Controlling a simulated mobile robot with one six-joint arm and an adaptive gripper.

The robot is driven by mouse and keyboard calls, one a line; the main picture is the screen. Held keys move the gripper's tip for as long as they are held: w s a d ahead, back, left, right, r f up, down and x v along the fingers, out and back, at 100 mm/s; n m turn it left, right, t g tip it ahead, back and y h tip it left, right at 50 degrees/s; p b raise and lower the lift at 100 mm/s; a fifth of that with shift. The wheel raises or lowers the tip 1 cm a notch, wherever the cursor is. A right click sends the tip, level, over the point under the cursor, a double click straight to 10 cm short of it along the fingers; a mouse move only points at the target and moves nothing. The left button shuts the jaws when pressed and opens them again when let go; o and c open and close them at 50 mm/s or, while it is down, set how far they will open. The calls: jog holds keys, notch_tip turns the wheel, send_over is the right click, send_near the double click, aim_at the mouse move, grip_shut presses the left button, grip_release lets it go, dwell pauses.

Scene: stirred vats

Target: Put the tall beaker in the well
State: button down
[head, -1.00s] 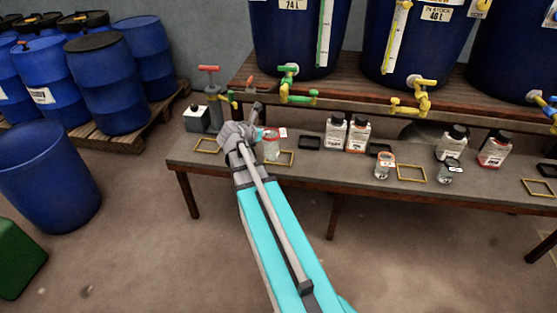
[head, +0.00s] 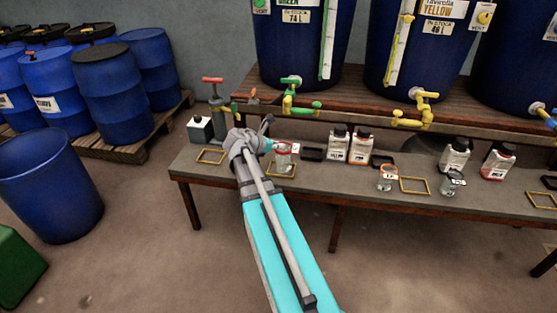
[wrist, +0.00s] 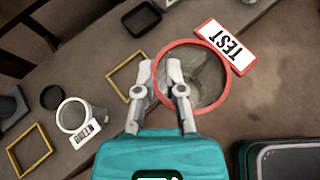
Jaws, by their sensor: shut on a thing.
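The tall beaker (head: 284,161), clear with a red rim, is in my gripper (head: 271,147) above the bench, around a yellow square outline (head: 280,173) in the head view. In the wrist view my gripper (wrist: 159,66) is shut on the near wall of the beaker (wrist: 222,92), one finger outside the rim and one inside. Its white tag reads TEST. I cannot tell the gap under it. Candidates for the well are flat black rimmed trays: one (head: 313,154) just right of the beaker, one (head: 382,161) farther right. Which is meant is unclear.
White bottles (head: 338,145) stand right of the nearest black tray. Small beakers (head: 387,178) and (head: 452,184) stand farther right. Green (head: 301,106) and yellow (head: 409,122) taps overhang from the vats behind. In the wrist view a pale-rimmed beaker (wrist: 72,115) is at left.

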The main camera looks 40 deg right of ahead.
jog(key=w+d+f+b, duration=0.7)
jog(key=w+f+b, duration=0.1)
jog(key=w, duration=0.1)
jog(key=shift+w+d+f, duration=0.15)
jog(key=shift+w+f, duration=0.15)
jog(key=shift+w, duration=0.05)
jog(key=shift+w+d+f+b, duration=0.15)
jog(key=shift+w+f+b, duration=0.05)
jog(key=shift+f+b, duration=0.85)
jog(key=shift+w+d+f+b, duration=0.1)
jog(key=shift+w+f+b, duration=0.05)
jog(key=shift+f+b, duration=0.9)
